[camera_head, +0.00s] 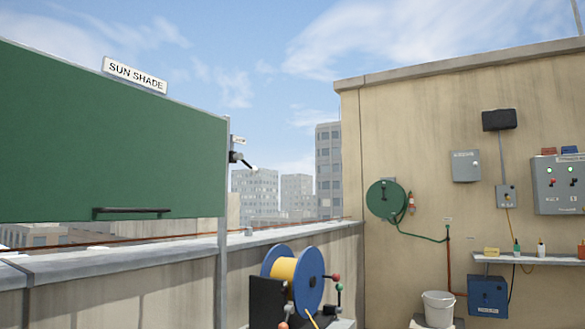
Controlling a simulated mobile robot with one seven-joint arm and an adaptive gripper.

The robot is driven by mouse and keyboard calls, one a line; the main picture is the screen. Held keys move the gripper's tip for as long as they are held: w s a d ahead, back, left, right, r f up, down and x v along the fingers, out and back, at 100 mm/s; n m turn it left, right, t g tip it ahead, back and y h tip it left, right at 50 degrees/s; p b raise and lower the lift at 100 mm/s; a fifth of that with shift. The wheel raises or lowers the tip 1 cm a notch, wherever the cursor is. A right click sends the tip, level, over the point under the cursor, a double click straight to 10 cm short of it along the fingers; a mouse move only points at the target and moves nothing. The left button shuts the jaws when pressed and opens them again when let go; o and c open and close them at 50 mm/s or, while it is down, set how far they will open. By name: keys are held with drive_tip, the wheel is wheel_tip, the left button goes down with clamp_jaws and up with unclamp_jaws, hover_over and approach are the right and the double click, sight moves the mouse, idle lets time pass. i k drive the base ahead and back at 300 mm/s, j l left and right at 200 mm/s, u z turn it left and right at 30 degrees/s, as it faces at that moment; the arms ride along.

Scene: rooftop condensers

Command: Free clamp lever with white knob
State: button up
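A small dark clamp (234,157) sits on the grey post at the right edge of the green sun shade panel (110,135). Its short lever (246,163) points right and slightly down and ends in a white knob (254,169). A small white label (239,140) is above the clamp, too small to read. The panel has a dark horizontal handle (131,212) near its lower edge and a "SUN SHADE" sign (134,76) on top. My gripper is not in view.
A blue reel with yellow line (308,278) stands below right of the clamp, with red and green knobs beside it. A parapet (130,265) runs behind the post. A shelf (530,259), white bucket (438,308) and hose reel (384,198) are at the right wall.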

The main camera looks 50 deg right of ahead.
sight(254, 170)
drive_tip(key=z, duration=1.25)
drive_tip(key=i+l, duration=0.15)
drive_tip(key=l, duration=0.15)
